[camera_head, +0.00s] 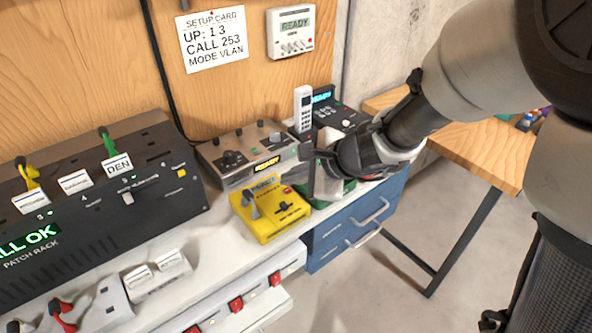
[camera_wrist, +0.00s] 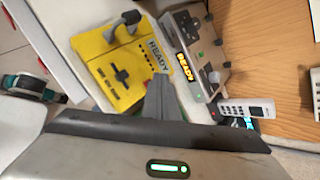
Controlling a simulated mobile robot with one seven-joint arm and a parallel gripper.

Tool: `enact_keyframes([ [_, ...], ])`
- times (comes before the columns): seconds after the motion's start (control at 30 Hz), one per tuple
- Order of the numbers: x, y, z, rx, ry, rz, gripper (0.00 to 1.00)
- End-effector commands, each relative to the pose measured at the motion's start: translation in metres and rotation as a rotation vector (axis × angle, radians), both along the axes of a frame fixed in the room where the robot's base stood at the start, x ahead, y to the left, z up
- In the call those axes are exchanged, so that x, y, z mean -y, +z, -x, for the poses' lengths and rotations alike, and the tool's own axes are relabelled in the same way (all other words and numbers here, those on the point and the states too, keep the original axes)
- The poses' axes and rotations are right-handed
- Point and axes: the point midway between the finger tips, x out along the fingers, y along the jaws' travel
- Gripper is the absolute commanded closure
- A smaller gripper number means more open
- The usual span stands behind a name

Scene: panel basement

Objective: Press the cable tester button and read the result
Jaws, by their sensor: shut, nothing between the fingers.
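A yellow box (camera_head: 268,222), which I take to be the cable tester, sits near the front edge of the white bench. Its small screen (camera_head: 264,184) reads READY. It has a grey lever, a black cross-shaped control and a small red button (camera_head: 287,190). I cannot tell whether the tips touch anything.
A grey box (camera_head: 232,150) with an amber READY display stands behind the yellow one. A white handset (camera_head: 303,108) stands behind my gripper. The patch rack (camera_head: 90,205) at left shows "ALL OK". A setup card (camera_head: 212,55) reads "UP: 1 3, CALL 253, MODE VLAN". Blue drawers (camera_head: 350,240) are below.

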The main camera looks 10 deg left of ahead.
Motion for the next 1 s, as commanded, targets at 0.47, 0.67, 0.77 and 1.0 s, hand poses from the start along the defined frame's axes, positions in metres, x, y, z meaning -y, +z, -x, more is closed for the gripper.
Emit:
enact_keyframes([
  [0.47, 0.0, -0.0078, -0.0002, 0.001, -0.001, 0.0, 1.0],
  [0.67, 0.0, -0.0082, -0.0002, 0.001, -0.001, 0.0, 1.0],
  [0.77, 0.0, -0.0091, -0.0001, 0.001, -0.001, 0.0, 1.0],
  [1.0, 0.0001, -0.0116, -0.0002, 0.001, -0.001, 0.0, 1.0],
])
